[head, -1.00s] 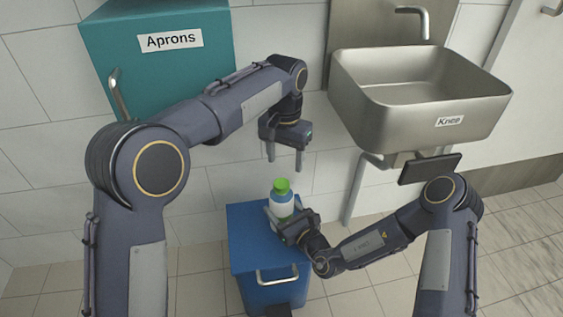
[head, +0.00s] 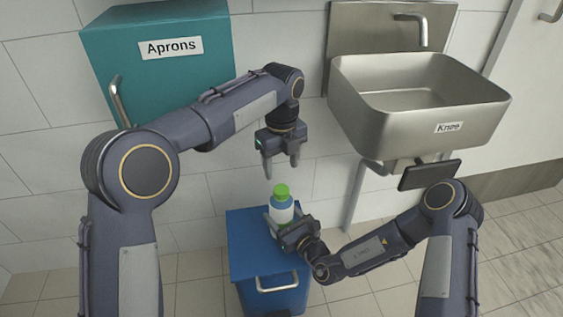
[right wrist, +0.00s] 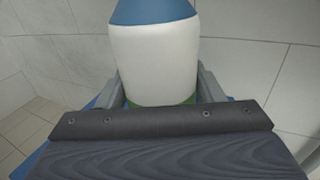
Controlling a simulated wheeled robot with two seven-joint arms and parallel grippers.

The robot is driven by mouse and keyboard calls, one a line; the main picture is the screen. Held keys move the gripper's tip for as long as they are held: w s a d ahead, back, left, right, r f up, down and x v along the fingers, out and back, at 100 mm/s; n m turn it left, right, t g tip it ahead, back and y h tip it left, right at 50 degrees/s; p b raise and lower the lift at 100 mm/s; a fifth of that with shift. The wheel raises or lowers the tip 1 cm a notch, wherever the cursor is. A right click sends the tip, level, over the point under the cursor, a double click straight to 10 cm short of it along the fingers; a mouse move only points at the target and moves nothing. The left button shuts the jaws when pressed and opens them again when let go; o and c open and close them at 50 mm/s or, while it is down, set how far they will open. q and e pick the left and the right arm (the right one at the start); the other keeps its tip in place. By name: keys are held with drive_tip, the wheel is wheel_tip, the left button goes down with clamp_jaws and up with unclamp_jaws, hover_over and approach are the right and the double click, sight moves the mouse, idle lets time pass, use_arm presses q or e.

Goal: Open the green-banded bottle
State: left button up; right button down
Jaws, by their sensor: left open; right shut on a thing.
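The bottle (head: 281,208) stands upright above the blue bin's lid, with a green cap (head: 281,190), a blue shoulder and a white body. The right wrist view shows its white body (right wrist: 155,62) up close, with a green band (right wrist: 180,101) low down, partly hidden by my gripper. My right gripper (head: 284,222) is shut on the bottle's lower body, one finger on each side. My left gripper (head: 281,167) is open and empty, pointing down just above the cap, with a small gap between them.
The blue bin (head: 252,258) has a metal handle on its front. A teal Aprons cabinet (head: 190,75) hangs on the wall at upper left. A steel sink (head: 350,100) with a dark knee plate (head: 430,174) is at the right. Tiled floor lies around the bin.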

sight(281, 189)
use_arm(q)
wheel_tip(281, 189, down, 8)
drive_tip(key=shift+r, duration=0.1)
idle(0.4)
